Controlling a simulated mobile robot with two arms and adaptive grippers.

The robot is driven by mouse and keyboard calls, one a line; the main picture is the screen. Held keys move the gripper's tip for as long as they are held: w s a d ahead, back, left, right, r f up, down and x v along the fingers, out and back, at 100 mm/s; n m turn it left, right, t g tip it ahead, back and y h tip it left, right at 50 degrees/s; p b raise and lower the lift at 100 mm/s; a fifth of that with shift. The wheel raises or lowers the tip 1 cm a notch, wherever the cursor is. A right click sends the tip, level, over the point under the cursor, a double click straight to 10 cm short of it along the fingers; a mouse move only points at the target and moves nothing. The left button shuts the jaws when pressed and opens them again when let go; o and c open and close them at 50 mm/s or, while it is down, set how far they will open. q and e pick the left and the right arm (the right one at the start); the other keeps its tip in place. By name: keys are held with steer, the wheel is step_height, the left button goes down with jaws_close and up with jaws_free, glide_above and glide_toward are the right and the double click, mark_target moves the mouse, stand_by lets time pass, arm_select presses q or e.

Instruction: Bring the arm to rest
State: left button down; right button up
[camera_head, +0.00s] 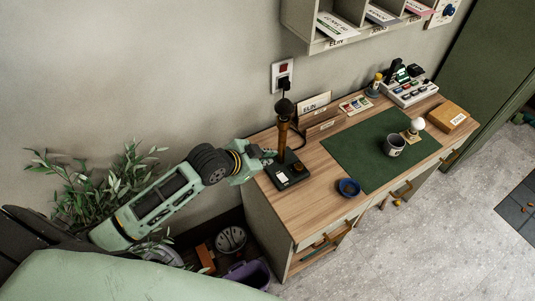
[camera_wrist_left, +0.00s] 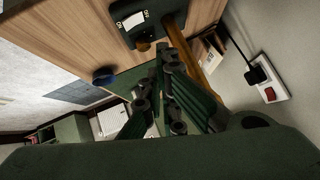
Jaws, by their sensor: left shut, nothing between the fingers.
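My left arm (camera_head: 165,198) reaches in from the left, past the plant, towards the near left end of the wooden desk (camera_head: 318,170). My left gripper (camera_head: 268,157) is shut and empty, right beside a desk device with a black base (camera_head: 287,175) and an upright brown post (camera_head: 284,132). I cannot tell whether the gripper touches it. In the left wrist view my left gripper (camera_wrist_left: 165,75) has its fingers together, with the black base (camera_wrist_left: 148,20) and the brown post (camera_wrist_left: 197,62) close beyond them. My right gripper is not in view.
On the desk are a green mat (camera_head: 360,158), a grey mug (camera_head: 394,145), a blue dish (camera_head: 348,187), a wooden box (camera_head: 447,116) and a keyed device (camera_head: 410,91). A wall socket (camera_head: 283,74) and shelf (camera_head: 345,40) are behind. A plant (camera_head: 85,185) stands by my arm.

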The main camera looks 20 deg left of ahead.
arm_select(q)
steer(key=s+a+f+n+g+y+b, duration=0.15)
steer(key=s+f, duration=0.25)
steer(key=f, duration=0.7)
steer(key=s+a+f+n+g+y+b, duration=0.1)
steer(key=s+a+f+n, duration=0.3)
steer(key=f, duration=0.7)
steer(key=s+a+f+m+g+y+b, duration=0.15)
steer(key=s+f, duration=0.35)
steer(key=f, duration=0.6)
steer(key=s+d+f+n+g+b, duration=0.1)
steer(key=s+f, duration=0.5)
steer(key=s, duration=0.4)
steer(key=s+d+f+g+b, duration=0.1)
steer(key=s+d+f, duration=0.1)
steer(key=s+f, duration=0.4)
steer(key=s+d+f+n+g+b, duration=0.1)
steer(key=s+f, duration=0.5)
steer(key=s, duration=0.9)
steer(key=shift+s+d+f+n+g+h+b, duration=0.15)
steer(key=shift+s+f+n+g+h+b, duration=0.15)
steer(key=shift+s+f+g, duration=0.15)
